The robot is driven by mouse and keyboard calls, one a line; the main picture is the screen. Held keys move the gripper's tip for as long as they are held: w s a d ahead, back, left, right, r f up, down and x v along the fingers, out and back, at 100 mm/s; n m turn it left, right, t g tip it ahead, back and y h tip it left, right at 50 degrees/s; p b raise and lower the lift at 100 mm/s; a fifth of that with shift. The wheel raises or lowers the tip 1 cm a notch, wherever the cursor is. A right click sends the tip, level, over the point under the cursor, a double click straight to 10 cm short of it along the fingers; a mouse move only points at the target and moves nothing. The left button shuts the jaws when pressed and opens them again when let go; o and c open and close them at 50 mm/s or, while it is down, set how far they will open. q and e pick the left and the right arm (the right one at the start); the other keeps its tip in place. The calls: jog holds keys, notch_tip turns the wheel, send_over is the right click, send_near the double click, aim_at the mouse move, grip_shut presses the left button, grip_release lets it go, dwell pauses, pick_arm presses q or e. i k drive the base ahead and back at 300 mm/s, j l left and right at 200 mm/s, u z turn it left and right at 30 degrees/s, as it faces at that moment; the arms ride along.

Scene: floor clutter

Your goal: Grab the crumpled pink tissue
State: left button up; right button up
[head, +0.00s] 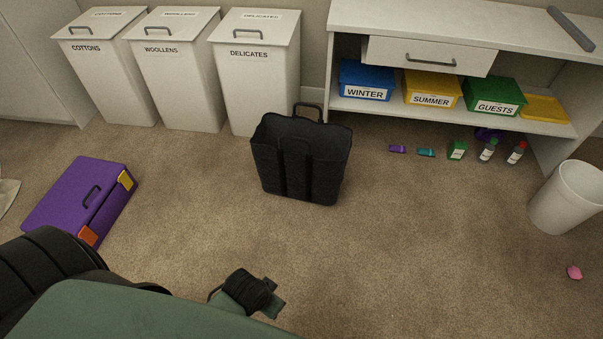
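The crumpled pink tissue (574,272) is a small pink lump on the carpet at the far right, in front of the white bin. My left arm comes in from the lower left, and its gripper (248,294) is low in the picture, left of centre. It is far to the left of the tissue and not touching it. The arm partly covers the gripper's fingers, so I cannot tell whether they are open or shut. My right gripper is not in view.
A white bin (568,198) stands just behind the tissue. A black caddy (300,160) stands mid-floor, and a purple case (75,200) lies at left. Small bottles and boxes (457,150) sit before the shelf unit (450,110). The carpet left of the tissue is clear.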

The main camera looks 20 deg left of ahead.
aim_at(574, 273)
jog(key=z, duration=1.4)
